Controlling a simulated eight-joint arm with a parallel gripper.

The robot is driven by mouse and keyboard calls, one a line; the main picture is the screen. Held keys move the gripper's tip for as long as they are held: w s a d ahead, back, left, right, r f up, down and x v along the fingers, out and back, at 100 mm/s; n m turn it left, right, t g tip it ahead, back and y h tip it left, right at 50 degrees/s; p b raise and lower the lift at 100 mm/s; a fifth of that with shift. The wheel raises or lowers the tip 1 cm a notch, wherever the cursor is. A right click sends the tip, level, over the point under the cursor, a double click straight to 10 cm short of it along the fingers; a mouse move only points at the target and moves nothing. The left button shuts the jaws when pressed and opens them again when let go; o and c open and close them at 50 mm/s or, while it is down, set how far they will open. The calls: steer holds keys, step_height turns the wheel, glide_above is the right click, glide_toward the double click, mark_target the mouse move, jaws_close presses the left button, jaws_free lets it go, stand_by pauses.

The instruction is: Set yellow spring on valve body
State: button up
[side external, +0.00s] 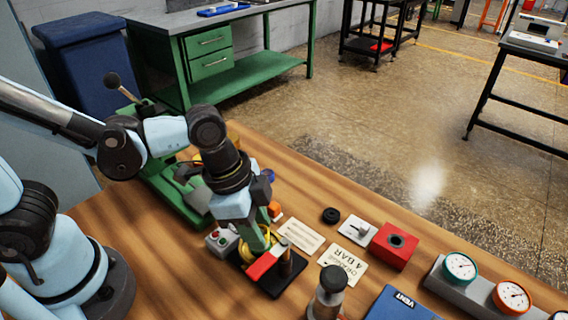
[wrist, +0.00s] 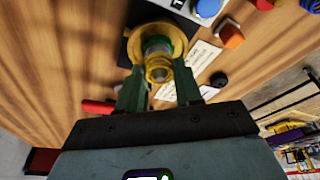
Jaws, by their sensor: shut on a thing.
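My gripper (side external: 262,244) points down over a black base plate (side external: 272,284) on the wooden bench. In the wrist view its two green fingers (wrist: 160,92) are shut on a yellow spring (wrist: 158,70), one finger on each side. Beyond the spring is a wide yellow-brass round part (wrist: 176,36) with a green-grey middle, over the black plate; I take it to be the valve body. The spring appears lined up with it, but I cannot tell whether they touch. In the side view the fingers partly hide both.
A red and white piece (side external: 266,264) and a dark post stand close to the gripper. A button box (side external: 221,241), white cards (side external: 301,236), a red block (side external: 395,246), a dark-topped cylinder (side external: 328,292) and gauges (side external: 486,283) share the bench. A green machine (side external: 176,190) stands behind.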

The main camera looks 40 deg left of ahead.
steer(key=shift+f, duration=0.6)
stand_by(0.7)
steer(key=o, duration=1.5)
steer(key=shift+r, duration=0.15)
steer(key=shift+r, duration=3.65)
steer(key=shift+f, duration=0.15)
steer(key=shift+f, duration=2.95)
steer(key=shift+f, duration=0.55)
steer(key=shift+r, duration=1.55)
